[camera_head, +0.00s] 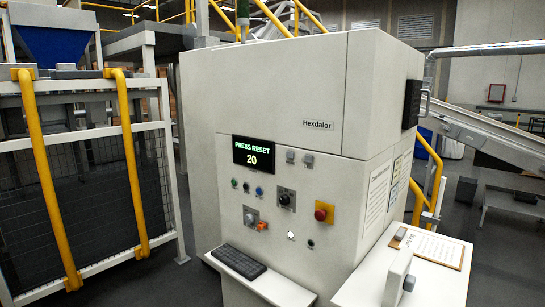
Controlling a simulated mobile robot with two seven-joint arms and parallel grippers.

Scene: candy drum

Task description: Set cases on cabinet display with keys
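The tall off-white cabinet (255,100), labelled Hexdalor, stands in the middle. Its black display (254,154) reads "PRESS RESET" in green with "20" in white below. A dark keyboard (238,262) lies on a low white shelf below the panel. Small green, dark and blue buttons (246,187) sit under the display. A black rotary knob (286,199), an orange switch (262,225), a white button (291,235) and a red knob on a yellow plate (323,212) are on the same face. Neither of my grippers is in view.
A white side shelf (365,285) at lower right holds a clipboard (436,248) and a white upright block (397,278). A mesh fence (90,190) with yellow posts stands at left. A conveyor (490,138) slopes behind at right. Dark floor shows between fence and cabinet.

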